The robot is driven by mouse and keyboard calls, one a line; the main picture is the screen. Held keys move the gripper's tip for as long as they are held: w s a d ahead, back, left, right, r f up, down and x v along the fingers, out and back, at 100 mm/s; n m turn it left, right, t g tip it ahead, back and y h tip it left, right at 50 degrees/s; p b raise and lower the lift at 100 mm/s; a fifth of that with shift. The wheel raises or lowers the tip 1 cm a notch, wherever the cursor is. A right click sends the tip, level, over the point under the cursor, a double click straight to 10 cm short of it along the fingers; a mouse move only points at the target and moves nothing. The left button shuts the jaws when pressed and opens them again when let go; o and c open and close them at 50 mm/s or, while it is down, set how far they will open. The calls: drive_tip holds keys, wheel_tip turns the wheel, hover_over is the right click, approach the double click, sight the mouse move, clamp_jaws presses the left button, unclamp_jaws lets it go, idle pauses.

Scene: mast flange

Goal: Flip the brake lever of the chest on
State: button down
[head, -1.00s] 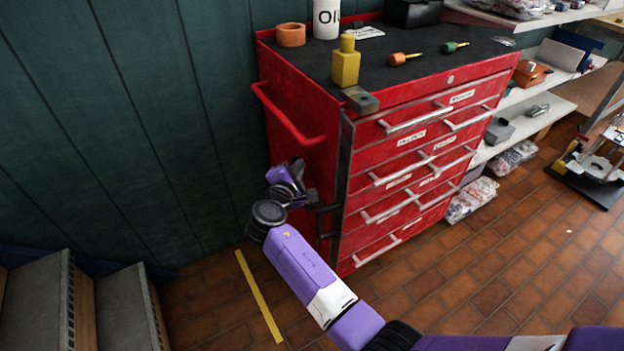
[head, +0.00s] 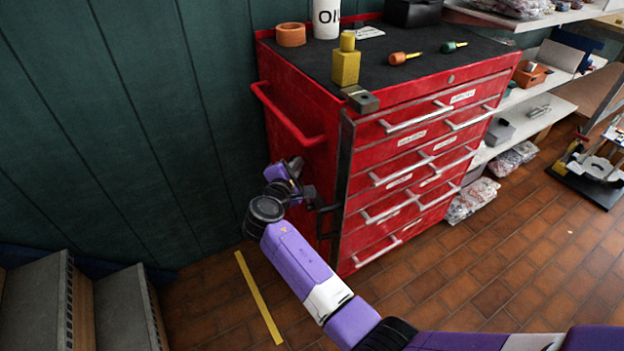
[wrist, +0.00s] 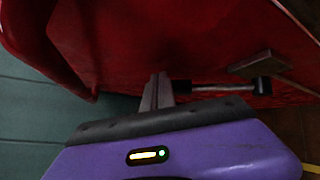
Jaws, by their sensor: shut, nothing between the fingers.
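The red tool chest (head: 300,95) stands against the green wall, with its drawer fronts facing right. My gripper (head: 312,197) is low beside the chest's left side, below the red side handle. In the wrist view, the closed fingers (wrist: 158,90) point toward the red side panel with nothing between them. The brake lever (wrist: 222,87) shows just right of the fingers as a grey rod with dark ends, lying roughly level in the picture. Its left end is close to the fingertips; I cannot tell whether they touch. In the head view, the lever is largely hidden beside my gripper.
The red side handle (head: 285,118) juts out above my gripper. A yellow bottle (head: 346,65) and an orange roll (head: 291,35) stand on the chest top. Grey steps (head: 120,305) are at lower left. Tiled floor (head: 480,285) is open in front of the drawers.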

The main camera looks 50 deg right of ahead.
drive_tip(key=shift+w+d+b, duration=0.25)
drive_tip(key=shift+w+b, duration=0.2)
drive_tip(key=shift+w, duration=0.25)
idle(0.7)
drive_tip(key=shift+s+a+r+p, duration=0.1)
drive_tip(key=shift+s+a+p, duration=0.05)
drive_tip(key=shift+s+p, duration=0.25)
drive_tip(key=s+a+p, duration=0.3)
drive_tip(key=s+p, duration=0.4)
drive_tip(key=s, duration=0.4)
drive_tip(key=shift+s+a, duration=0.15)
idle(1.1)
drive_tip(key=shift+s+a+p, duration=0.25)
drive_tip(key=shift+s+p, duration=0.1)
drive_tip(key=shift+s, duration=0.45)
drive_tip(key=shift+s+a+p, duration=0.2)
drive_tip(key=shift+s+p, duration=0.15)
drive_tip(key=shift+s, duration=0.45)
drive_tip(key=shift+s+a+p, duration=0.25)
drive_tip(key=shift+s+p, duration=0.1)
drive_tip(key=shift+s, duration=0.45)
